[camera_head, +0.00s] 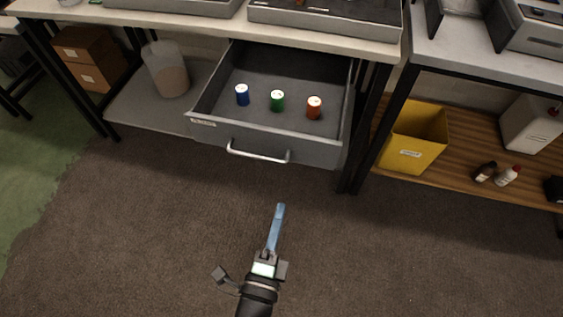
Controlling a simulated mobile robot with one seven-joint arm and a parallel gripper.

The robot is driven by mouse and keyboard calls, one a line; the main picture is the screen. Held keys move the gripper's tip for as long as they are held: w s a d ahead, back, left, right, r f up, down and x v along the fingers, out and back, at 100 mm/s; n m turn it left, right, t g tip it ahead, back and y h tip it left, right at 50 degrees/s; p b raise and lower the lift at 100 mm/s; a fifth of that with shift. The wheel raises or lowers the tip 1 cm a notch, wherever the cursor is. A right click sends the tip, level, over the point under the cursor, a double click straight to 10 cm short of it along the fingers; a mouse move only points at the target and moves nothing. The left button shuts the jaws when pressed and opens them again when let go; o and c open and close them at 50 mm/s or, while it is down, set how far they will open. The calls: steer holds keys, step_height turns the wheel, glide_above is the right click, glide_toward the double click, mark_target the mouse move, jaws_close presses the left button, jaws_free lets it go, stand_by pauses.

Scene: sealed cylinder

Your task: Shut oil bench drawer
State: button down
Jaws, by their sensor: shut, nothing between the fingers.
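The grey drawer (265,143) under the bench (215,24) is pulled out, with its inside open to view. A pale bar handle (258,152) runs across its front. My gripper (280,208) is shut and empty, with long blue fingers pointing toward the drawer. In the picture it sits below the handle, apart from it, over the carpet.
A yellow bin (415,138) and small bottles (507,176) are on the wooden shelf at right. A translucent container (166,70) and a brown box (88,57) stand at left. Dark bench legs flank the drawer. The carpet (150,230) before it is clear.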

mark_target(298, 151)
steer(key=x, duration=1.3)
steer(key=shift+w+d+f, duration=0.25)
steer(key=shift+w, duration=0.05)
steer(key=shift+w, duration=0.1)
